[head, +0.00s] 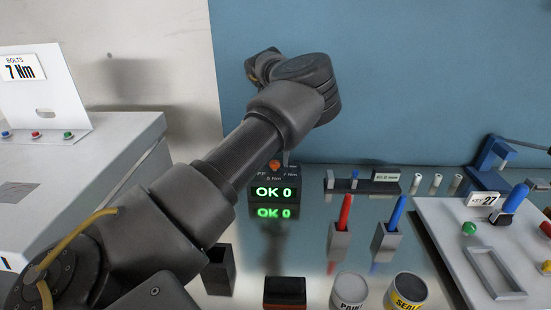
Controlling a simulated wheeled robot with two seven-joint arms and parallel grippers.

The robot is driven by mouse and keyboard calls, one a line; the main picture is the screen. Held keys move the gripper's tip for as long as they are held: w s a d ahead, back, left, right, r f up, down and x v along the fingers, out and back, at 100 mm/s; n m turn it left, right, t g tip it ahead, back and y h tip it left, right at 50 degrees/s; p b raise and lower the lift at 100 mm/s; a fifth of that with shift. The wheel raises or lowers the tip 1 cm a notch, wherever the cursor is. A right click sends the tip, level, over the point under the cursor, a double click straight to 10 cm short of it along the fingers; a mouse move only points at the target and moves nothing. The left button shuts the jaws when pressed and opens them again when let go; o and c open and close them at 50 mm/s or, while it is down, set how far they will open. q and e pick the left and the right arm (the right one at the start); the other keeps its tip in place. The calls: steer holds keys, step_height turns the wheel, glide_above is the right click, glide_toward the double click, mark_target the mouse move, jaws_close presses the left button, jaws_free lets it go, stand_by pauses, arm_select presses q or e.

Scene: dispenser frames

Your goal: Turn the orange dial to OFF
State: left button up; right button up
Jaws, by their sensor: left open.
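The orange dial (275,165) sits on top of a dark box with a lit green display (273,193) reading "OK 0". Small labels around the dial include "7 Nm" and "8 Nm"; another label at its left is partly covered by my arm. The dial's pointer is too small to read. My left arm crosses in front of the dial box's left side and bends high above it. My left gripper (262,64) is mostly hidden behind the bend, near the blue panel, open and apart from the dial. My right gripper is out of view.
A "BOLTS 7 Nm" card (22,68) stands on the left grey cabinet (100,160). Red (345,212) and blue (396,213) markers stand in holders right of the display. Paint (349,292) and sealant (407,291) cans are in front. A white fixture (445,225) occupies the right.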

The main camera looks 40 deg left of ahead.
arm_select(q)
steer(key=shift+f, duration=0.6)
steer(key=shift+d, duration=0.1)
steer(key=c, duration=1)
